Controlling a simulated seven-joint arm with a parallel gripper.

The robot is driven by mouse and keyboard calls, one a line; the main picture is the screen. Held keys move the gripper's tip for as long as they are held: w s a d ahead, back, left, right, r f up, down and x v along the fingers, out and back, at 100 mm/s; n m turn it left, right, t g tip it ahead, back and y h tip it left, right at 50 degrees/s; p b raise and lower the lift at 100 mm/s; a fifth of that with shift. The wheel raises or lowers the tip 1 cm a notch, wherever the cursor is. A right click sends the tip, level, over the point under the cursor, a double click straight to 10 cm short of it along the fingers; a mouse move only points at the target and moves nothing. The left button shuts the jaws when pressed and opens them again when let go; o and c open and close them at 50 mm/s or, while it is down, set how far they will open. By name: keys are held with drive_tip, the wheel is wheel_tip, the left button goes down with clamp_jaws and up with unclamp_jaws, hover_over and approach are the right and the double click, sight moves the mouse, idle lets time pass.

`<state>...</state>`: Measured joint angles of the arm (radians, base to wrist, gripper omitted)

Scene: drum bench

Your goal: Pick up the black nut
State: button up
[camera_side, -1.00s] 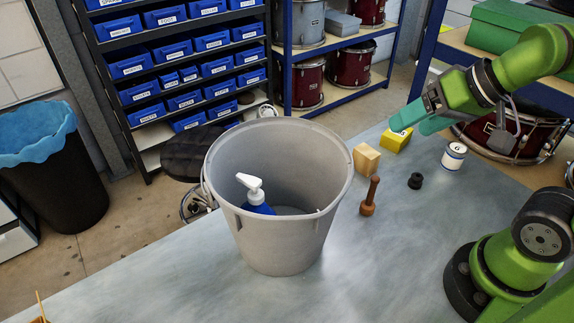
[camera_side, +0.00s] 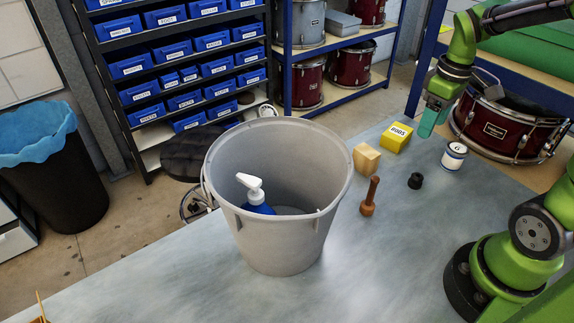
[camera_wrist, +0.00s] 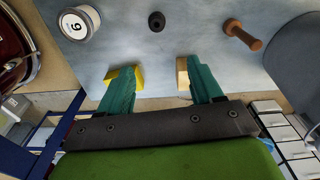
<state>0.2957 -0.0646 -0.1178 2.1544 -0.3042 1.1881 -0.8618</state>
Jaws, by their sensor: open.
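The black nut (camera_side: 415,181) is a small dark ringed piece on the grey bench top, right of the wooden mallet. It also shows in the wrist view (camera_wrist: 156,21) near the top middle, beyond and roughly between my two fingers. My gripper (camera_side: 428,128) has teal fingers pointing down. It hangs behind and above the nut in the side view, apart from it. In the wrist view my gripper (camera_wrist: 164,82) is open, with nothing seen between its fingertips.
A wooden block (camera_side: 366,159), yellow box (camera_side: 397,138), white tin (camera_side: 454,156) and brown mallet (camera_side: 369,197) stand around the nut. A tall grey bucket (camera_side: 283,240) holding a blue pump bottle (camera_side: 257,207) stands left. A red drum (camera_side: 507,127) is behind.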

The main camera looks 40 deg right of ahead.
drive_tip(key=n, duration=0.3)
hover_over(418, 176)
drive_tip(key=shift+g, duration=0.3)
drive_tip(key=f, duration=1.1)
drive_tip(key=shift+w+a, duration=0.15)
drive_tip(key=shift+w, duration=0.1)
drive_tip(key=shift+s+a+f, duration=0.1)
drive_tip(key=shift+s+f, duration=0.1)
drive_tip(key=shift+f, duration=1.2)
drive_tip(key=shift+s+a+f, duration=0.1)
drive_tip(key=shift+s+f, duration=0.05)
drive_tip(key=shift+f, duration=1.25)
